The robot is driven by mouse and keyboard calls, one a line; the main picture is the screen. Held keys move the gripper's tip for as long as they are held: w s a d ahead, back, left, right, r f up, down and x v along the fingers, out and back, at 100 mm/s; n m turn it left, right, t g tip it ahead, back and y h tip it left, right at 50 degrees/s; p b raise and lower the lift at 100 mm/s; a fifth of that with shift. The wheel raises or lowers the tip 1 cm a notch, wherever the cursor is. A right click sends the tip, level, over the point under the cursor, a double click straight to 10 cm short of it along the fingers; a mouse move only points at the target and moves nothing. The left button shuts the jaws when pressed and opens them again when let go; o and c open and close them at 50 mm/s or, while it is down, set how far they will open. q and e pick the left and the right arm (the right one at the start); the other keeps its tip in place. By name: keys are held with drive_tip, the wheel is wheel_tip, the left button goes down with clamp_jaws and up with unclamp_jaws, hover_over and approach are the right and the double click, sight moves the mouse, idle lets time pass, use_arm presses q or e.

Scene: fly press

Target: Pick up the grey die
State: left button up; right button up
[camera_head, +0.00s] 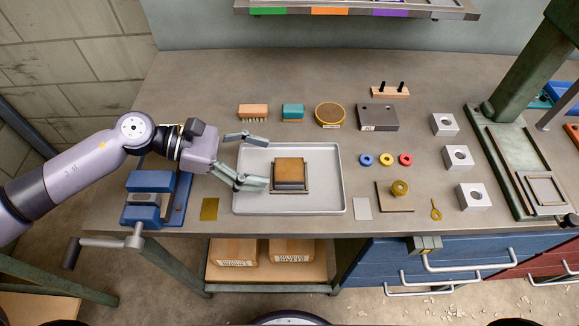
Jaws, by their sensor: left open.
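My left gripper (266,163) reaches in from the left, open and empty. Its fingers are apart over the left part of a pale grey tray (327,208), pointing at a block with a tan top (290,165) and darker grey sides on a flat plate. The fingertips are to the left of this block, not closed on it. A dark grey block (377,118) with two small holes and a label stands behind the tray to the right. Three light grey cubes with round holes (444,125) stand farther right. I cannot tell which grey piece is the die. My right gripper is not in view.
A blue vise (150,183) stands below my left arm. Coloured rings (386,160) lie right of the tray. A green press (515,95) stands at right.

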sight(287, 169)
use_arm(q)
drive_tip(key=shift+d, duration=0.25)
drive_tip(key=p+x, duration=0.2)
drive_tip(key=x, duration=0.2)
drive_tip(key=shift+d+p, duration=0.25)
drive_tip(key=shift+p, duration=0.05)
drive_tip(key=shift+d+f, duration=0.2)
drive_tip(key=shift+f, duration=0.05)
drive_tip(key=shift+a, duration=0.1)
drive_tip(key=shift+c, duration=1)
drive_tip(key=c, duration=1.1)
clamp_jaws()
drive_tip(key=shift+r, duration=0.15)
